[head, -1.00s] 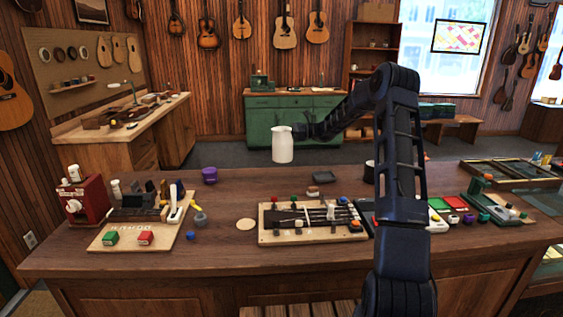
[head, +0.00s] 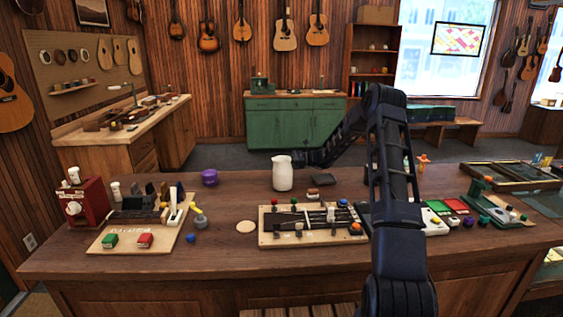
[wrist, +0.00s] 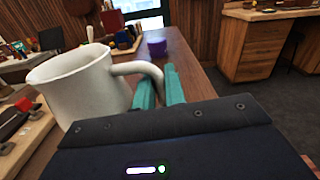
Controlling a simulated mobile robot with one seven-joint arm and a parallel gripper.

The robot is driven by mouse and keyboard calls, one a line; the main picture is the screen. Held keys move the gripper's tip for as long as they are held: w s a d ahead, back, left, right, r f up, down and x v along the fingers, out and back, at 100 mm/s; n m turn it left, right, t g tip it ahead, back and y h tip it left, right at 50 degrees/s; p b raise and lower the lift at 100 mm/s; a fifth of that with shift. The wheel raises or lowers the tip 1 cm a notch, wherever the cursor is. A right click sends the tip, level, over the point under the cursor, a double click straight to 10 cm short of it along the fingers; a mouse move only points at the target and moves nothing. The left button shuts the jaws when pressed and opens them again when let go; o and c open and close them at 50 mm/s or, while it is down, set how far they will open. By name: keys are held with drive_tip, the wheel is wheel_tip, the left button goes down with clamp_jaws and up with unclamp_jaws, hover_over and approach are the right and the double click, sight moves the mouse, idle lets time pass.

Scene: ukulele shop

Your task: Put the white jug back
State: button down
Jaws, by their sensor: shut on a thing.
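The white jug (head: 282,174) is upright at the far middle of the wooden counter in the head view. Its base appears at or just above the counter top; I cannot tell whether it touches. In the wrist view the jug (wrist: 82,85) fills the left side, with its handle toward my gripper. My gripper (wrist: 160,88) has teal fingers shut on the jug's handle. In the head view my gripper (head: 302,158) is to the right of the jug, its fingers mostly hidden.
A round wooden disc (head: 246,227) lies on the counter in front of the jug. A purple pot (head: 210,177) stands to the left. A fretboard-like tray (head: 312,240) with small knobs is nearer.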

drive_tip(key=shift+f, duration=0.1)
drive_tip(key=c, duration=1.5)
unclamp_jaws()
drive_tip(key=shift+o, duration=0.2)
